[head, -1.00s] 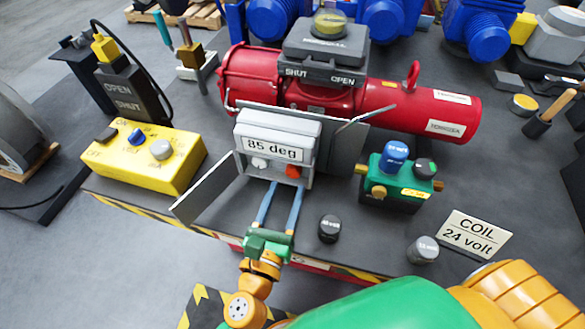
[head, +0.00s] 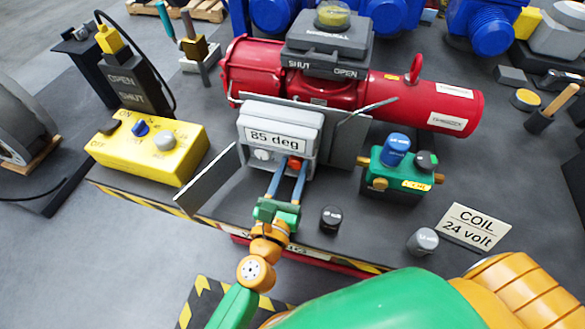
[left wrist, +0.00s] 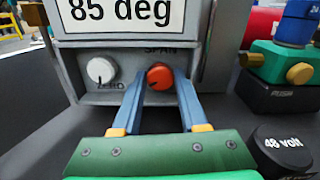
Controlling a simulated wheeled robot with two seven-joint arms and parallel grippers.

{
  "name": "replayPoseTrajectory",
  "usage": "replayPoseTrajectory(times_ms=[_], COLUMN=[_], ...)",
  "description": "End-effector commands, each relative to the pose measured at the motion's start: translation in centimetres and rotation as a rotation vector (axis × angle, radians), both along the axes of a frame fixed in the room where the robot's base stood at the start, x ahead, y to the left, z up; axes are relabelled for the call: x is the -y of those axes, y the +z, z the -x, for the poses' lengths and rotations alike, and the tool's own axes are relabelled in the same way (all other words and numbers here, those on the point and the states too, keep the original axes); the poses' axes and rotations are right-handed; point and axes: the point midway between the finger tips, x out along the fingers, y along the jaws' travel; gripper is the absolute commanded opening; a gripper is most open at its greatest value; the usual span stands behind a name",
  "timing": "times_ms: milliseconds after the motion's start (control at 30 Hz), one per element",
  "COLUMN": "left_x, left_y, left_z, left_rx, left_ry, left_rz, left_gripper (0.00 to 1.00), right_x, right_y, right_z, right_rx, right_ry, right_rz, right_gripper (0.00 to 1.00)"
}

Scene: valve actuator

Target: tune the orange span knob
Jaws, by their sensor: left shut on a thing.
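The orange span knob (left wrist: 160,77) is on the front of the grey box, under its display, which reads 85 deg. The SPAN label is partly visible above it. In the head view the knob (head: 294,163) shows small near the fingertips. My left gripper (left wrist: 160,82) has its two blue fingers either side of the knob and is shut on it; it also shows in the head view (head: 289,168). The white ZERO knob (left wrist: 101,70) sits left of the span knob. My right gripper is not in view.
An open grey door (head: 207,180) stands left of the box. A black 48 volt knob (head: 330,219) and a grey knob (head: 422,241) stand on the table nearby. A green valve block (head: 400,176) is to the right. A yellow control box (head: 150,150) is left.

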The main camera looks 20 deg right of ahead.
Motion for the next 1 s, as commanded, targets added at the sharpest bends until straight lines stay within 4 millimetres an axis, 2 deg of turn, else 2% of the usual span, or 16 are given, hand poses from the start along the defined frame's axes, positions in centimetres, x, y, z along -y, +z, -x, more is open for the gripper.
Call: replayPoseTrajectory(times_ms=[267, 1000], left_x=[0.1, 0.2], left_y=[0.1, -0.1], left_z=[0.0, 0.2], left_rx=[0.082, 0.435], left_ry=[0.000, -0.001], left_rz=[-0.125, -0.647], left_gripper=[0.00, 0.00], right_x=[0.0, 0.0], right_y=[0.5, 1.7], right_z=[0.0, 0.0], right_rx=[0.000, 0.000], right_ry=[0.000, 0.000], right_rz=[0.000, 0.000], right_gripper=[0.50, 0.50])
